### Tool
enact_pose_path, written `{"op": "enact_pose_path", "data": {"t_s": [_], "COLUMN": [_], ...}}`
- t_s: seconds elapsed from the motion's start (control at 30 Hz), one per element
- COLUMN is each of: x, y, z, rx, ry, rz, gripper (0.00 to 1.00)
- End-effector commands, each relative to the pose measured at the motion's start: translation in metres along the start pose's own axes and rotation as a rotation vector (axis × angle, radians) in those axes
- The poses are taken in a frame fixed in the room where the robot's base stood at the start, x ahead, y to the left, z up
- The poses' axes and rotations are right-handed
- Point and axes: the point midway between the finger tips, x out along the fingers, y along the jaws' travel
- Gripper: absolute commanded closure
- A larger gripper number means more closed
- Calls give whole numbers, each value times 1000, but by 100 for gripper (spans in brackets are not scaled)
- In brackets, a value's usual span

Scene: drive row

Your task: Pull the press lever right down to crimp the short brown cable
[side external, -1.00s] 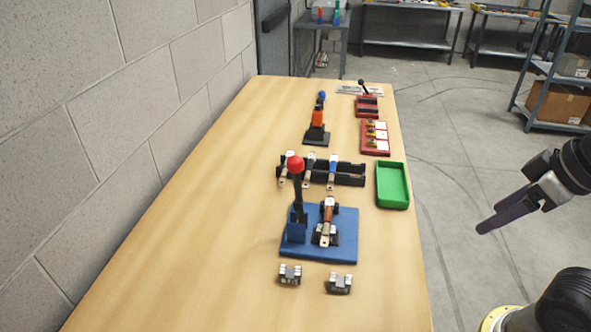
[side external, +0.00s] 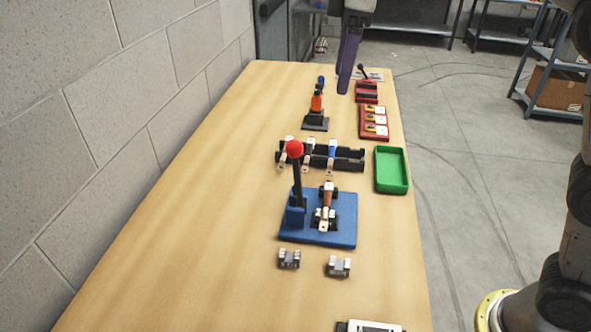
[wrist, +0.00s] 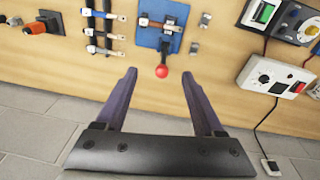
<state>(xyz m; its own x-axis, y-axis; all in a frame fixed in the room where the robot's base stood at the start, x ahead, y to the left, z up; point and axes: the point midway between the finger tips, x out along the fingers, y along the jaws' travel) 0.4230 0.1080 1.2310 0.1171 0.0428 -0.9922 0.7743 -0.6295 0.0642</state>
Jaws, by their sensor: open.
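The press has a blue base (side external: 340,237), which also shows in the wrist view (wrist: 147,38). Its dark lever (side external: 297,185) stands upright with a red ball knob (side external: 294,150) on top. In the wrist view the knob (wrist: 161,71) appears between my fingertips, but they do not touch it. The short brown cable (side external: 325,205) lies on the base to the right of the lever. My gripper (side external: 343,90) is open and empty, high above the table, with its purple fingers pointing down. It also shows in the wrist view (wrist: 158,74).
A black rack (side external: 348,158) with several cables stands behind the press. A green tray (side external: 404,170) is at the right edge. Two grey metal blocks (side external: 289,258) (side external: 339,267) sit in front. An orange-handled tool (side external: 316,104) and a red block (side external: 373,121) stand farther back. The table's left side is clear.

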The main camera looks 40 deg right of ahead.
Motion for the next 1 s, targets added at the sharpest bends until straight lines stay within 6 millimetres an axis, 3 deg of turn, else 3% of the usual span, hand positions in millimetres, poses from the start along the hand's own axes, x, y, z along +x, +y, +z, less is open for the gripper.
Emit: {"op": "enact_pose_path", "data": {"t_s": [0.1,0.3,0.57,1.0], "x": [35,81,105,187], "y": [6,2,-5,-12], "z": [-37,-65,-67,-57], "rx": [-41,-78,-89,-89], "ry": [-36,-91,-108,-109], "rz": [-33,-76,-88,-89], "gripper": [30,30,30,30]}}
